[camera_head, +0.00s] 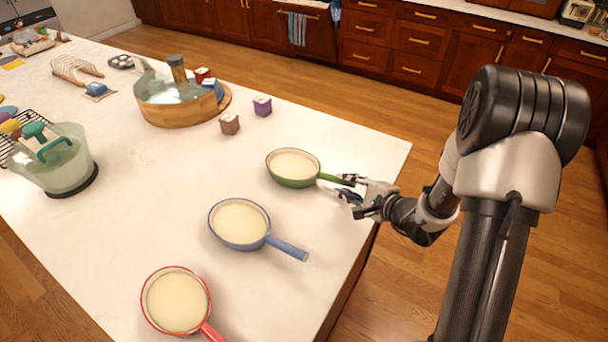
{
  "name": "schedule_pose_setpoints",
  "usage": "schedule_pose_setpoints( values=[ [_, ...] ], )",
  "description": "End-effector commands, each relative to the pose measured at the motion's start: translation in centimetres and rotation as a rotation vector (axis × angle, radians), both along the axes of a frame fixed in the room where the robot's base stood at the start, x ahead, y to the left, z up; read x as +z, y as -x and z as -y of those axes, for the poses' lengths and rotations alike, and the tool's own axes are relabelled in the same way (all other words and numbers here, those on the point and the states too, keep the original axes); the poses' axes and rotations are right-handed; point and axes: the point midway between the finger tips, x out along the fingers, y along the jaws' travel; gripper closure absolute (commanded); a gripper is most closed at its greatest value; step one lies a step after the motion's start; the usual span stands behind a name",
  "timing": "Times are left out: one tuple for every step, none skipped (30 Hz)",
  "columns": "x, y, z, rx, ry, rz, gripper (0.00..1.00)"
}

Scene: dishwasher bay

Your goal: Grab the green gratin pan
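The green gratin pan (292,168) stands upright on the white counter, near its right edge. It has a pale cream inside and a green handle pointing right. My gripper (349,188) is at the end of this handle, with its fingers around or right beside the handle tip. The fingers are small in the view and partly overlap the handle, so I cannot tell whether they touch it or are closed on it.
A blue pan (240,224) and a red pan (177,301) stand nearer on the counter (150,200). The counter's right edge runs below my gripper.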

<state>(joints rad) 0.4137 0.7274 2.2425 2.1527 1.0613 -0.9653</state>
Motion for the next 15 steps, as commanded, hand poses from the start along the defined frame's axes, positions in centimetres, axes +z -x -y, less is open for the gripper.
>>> schedule_pose_setpoints(
  values=[
    [-0.1,-0.2,-0.1,0.000,0.001,0.001,0.76],
    [-0.1,-0.3,-0.2,0.001,0.000,0.002,0.76],
    [-0.3,-0.6,-0.4,0.002,0.001,0.001,0.76],
    [-0.4,-0.8,-0.6,0.004,0.001,0.002,0.76],
    [-0.6,-1.1,-0.8,0.005,0.000,0.002,0.76],
    [-0.9,-1.6,-1.1,0.004,0.001,0.002,0.76],
    [-1.2,-2.0,-1.4,0.005,0.001,0.003,0.76],
    [-1.5,-2.3,-1.6,0.005,0.001,0.001,0.76],
    [-1.7,-2.8,-1.9,0.004,0.000,0.001,0.76],
    [-1.8,-3.1,-2.1,0.003,0.000,0.002,0.76],
    [-1.9,-3.4,-2.2,0.003,0.000,0.002,0.76],
    [-2.1,-3.8,-2.4,0.002,0.001,0.001,0.76],
    [-2.1,-4.0,-2.4,0.002,0.000,0.002,0.76],
    [-2.2,-4.1,-2.5,0.002,0.001,0.001,0.76],
    [-2.2,-4.2,-2.6,0.002,0.000,0.001,0.76]
  ],
)
